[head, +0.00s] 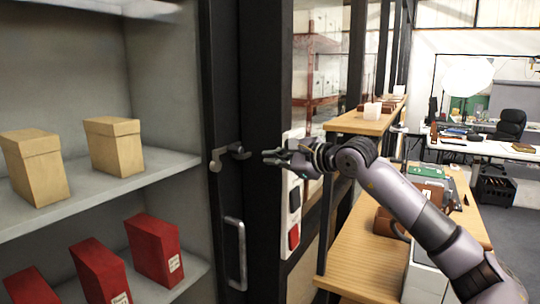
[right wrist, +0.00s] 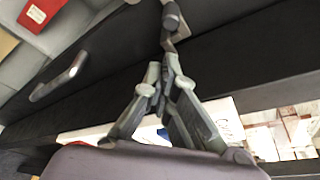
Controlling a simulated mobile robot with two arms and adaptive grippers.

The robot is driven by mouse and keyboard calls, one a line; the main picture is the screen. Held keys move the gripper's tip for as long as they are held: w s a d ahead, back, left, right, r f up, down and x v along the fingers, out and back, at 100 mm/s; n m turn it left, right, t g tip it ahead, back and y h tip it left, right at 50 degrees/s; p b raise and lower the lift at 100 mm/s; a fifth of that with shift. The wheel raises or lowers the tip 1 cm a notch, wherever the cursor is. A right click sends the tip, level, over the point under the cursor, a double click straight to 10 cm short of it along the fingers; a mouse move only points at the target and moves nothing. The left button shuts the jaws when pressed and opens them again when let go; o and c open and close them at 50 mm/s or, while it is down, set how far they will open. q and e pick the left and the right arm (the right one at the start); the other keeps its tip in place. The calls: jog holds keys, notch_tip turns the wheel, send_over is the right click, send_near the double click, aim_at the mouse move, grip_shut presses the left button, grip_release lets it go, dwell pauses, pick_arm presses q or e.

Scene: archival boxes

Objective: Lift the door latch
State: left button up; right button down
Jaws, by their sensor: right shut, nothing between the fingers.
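The door latch (head: 230,154) is a small grey metal lever on the dark upright frame, left of centre in the head view. In the right wrist view, the latch (right wrist: 171,22) shows at the top, just beyond the fingertips. My right gripper (head: 268,157) comes in from the right, level with the latch and a short way to its right. In the right wrist view, the gripper (right wrist: 164,74) has its fingertips together with nothing between them. A gap shows between fingertips and latch, so they look apart. My left gripper is out of view.
A vertical metal handle (head: 240,252) is below the latch. A panel with black and red switches (head: 294,215) is beneath my right gripper. Tan boxes (head: 114,147) and red boxes (head: 154,250) stand on shelves at left. A wooden shelf unit (head: 362,262) is at right.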

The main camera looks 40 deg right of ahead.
jog(key=p+x, duration=0.2)
jog(key=x, duration=0.1)
jog(key=p+x, duration=0.1)
jog(key=x, duration=0.3)
jog(key=shift+r+p, duration=0.25)
jog(key=shift+p, duration=0.15)
jog(key=shift+w+f, duration=0.3)
jog(key=shift+w, duration=0.3)
jog(key=shift+d, duration=0.1)
